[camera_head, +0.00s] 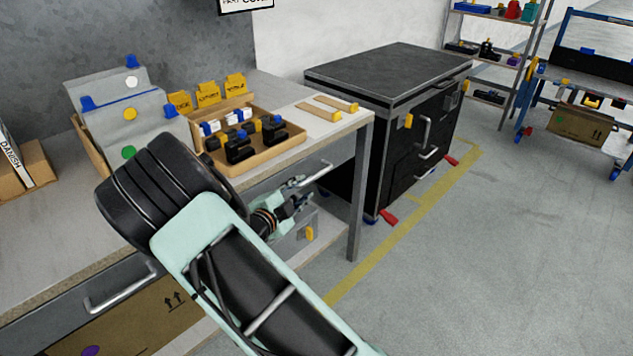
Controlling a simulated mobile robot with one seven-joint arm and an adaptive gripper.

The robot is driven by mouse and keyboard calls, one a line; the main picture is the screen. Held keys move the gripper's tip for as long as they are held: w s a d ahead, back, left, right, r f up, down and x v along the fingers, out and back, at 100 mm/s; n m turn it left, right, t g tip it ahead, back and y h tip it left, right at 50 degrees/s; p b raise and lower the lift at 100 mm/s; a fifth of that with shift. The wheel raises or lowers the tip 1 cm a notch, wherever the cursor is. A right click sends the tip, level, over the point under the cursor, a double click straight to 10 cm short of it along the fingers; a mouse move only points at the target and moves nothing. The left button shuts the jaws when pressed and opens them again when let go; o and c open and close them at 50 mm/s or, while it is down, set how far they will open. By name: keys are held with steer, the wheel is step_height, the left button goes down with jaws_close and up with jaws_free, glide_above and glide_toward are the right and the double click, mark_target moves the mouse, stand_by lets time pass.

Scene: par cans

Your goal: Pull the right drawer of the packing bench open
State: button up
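The packing bench (345,125) runs from the lower left to the middle of the head view. Its right drawer shows a slanting silver handle (319,171) below the right end of the bench top. My arm hides much of the drawer front, and I see no clear gap above it. My gripper (297,191) is at the left, near end of this handle. The fingers are small and overlap the handle's end in the picture, so I cannot tell whether they touch it or are closed.
The left drawer's handle (120,290) is at lower left. A shallow tray (260,160) of black parts and a grey bin (140,125) stand on the bench. A black cabinet (390,75) stands behind its right end. Floor (450,270) right of the bench is clear.

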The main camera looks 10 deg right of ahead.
mark_target(313, 179)
steer(key=b+x, duration=0.1)
steer(key=x, duration=0.9)
steer(key=shift+b, duration=0.35)
jaws_close()
